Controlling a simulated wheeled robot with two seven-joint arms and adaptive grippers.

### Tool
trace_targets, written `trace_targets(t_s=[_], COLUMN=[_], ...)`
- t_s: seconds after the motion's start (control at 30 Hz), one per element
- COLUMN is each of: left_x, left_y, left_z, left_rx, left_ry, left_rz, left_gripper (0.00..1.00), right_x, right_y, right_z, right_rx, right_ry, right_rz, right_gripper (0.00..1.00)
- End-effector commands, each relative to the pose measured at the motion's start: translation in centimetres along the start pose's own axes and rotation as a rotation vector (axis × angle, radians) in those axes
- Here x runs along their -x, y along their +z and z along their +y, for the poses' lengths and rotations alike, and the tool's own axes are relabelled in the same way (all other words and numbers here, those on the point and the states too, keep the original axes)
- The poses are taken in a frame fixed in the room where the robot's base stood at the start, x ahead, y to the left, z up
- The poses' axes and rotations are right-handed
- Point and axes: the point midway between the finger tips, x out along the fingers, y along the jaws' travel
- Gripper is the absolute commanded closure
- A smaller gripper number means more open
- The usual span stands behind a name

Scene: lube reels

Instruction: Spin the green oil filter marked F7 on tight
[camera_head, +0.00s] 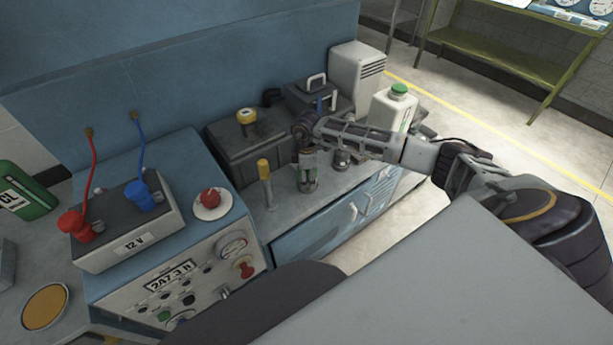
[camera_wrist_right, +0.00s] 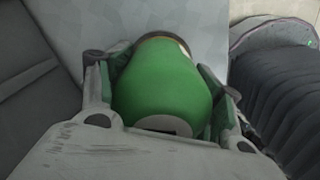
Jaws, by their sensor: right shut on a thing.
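My right gripper (camera_head: 308,180) points down at the worktop beside the dark grey box and is shut on a rounded green body, which I take as the green oil filter (camera_wrist_right: 160,85). In the right wrist view the filter sits between the two fingers, with a pale band and a dark patch at its near end and a brownish rim at its far end. No F7 mark can be read. In the head view the fingers mostly hide the filter. I cannot tell whether it touches a mount or how tightly it sits. My left gripper is not in view.
A yellow-topped post (camera_head: 264,170) stands close left of the right gripper. A dark grey box (camera_head: 240,150) is behind it, and a white bottle with a green cap (camera_head: 392,110) is to the right. A 12 V battery (camera_head: 130,235) with red and blue clamps is at left.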

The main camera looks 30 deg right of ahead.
Motion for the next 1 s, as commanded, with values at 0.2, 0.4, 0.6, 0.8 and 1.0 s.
trace_targets(t_s=[0.2,0.4,0.6,0.8,1.0], left_x=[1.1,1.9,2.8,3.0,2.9], left_y=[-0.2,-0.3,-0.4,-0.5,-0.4], left_z=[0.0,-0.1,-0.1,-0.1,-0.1], left_rx=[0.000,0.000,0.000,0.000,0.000], left_ry=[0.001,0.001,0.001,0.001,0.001], left_rz=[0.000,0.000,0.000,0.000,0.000], left_gripper=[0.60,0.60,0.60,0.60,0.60], right_x=[0.2,0.2,0.1,-0.1,-0.2], right_y=[0.0,0.0,0.0,0.0,0.0], right_z=[0.0,0.1,0.0,0.0,0.0], right_rx=[-0.122,-0.246,-0.366,-0.419,-0.419], right_ry=[-0.001,0.000,-0.002,-0.002,-0.002], right_rz=[0.000,0.001,0.000,0.000,0.000], right_gripper=[0.69,0.69,0.70,0.71,0.72])
